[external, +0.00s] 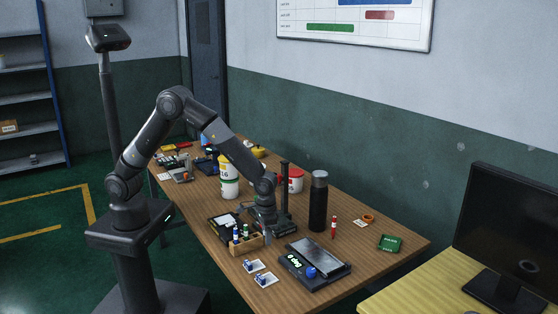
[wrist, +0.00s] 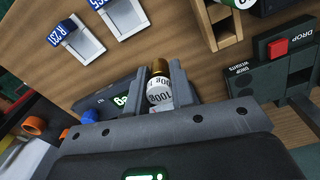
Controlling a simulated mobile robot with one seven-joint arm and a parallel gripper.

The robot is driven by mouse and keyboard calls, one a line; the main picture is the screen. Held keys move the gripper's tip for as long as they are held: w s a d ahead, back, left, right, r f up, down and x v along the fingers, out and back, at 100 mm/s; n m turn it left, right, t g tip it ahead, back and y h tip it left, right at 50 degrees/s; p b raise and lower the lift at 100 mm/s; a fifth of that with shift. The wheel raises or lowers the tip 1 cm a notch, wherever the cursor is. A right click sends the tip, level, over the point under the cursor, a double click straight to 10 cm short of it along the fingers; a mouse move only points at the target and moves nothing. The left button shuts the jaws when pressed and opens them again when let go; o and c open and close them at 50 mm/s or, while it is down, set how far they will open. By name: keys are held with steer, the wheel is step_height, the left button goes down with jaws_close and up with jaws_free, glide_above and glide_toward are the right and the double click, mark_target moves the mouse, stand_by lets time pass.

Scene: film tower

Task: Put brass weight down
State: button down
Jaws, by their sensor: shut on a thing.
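The brass weight (wrist: 159,67) has a brass-coloured top and a white body marked 100. In the wrist view it sits between the two fingers of my gripper (wrist: 158,88), which are shut on it. My gripper (external: 266,229) also shows in the external view, low over the table behind the wooden rack; the weight cannot be made out there. In the wrist view a dark device with a green-lit display (wrist: 120,100) lies beyond the left finger. I cannot tell whether the weight touches anything below.
A scale (external: 318,257) with a blue knob stands at the table's front. A wooden vial rack (external: 246,245) stands beside my gripper. A box with a red button (wrist: 278,48), marked DROP, is at right in the wrist view. A black bottle (external: 318,203) stands upright behind the scale.

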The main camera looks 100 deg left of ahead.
steer(key=s+d+r, duration=0.4)
steer(key=d+r, duration=0.1)
steer(key=d, duration=0.2)
steer(key=f+m, duration=0.3)
steer(key=a+f+m, duration=0.1)
steer(key=f+m, duration=0.2)
steer(key=shift+w+a, duration=0.1)
step_height(320, 180, up, 27)
steer(key=w+a+m, duration=0.1)
steer(key=a+m, duration=1)
steer(key=a, duration=2.8)
steer(key=shift+w+d+f, duration=0.1)
steer(key=shift+w+f, duration=0.05)
steer(key=shift+f, duration=14.5)
steer(key=shift+f, duration=0.1)
steer(key=shift+f, duration=0.5)
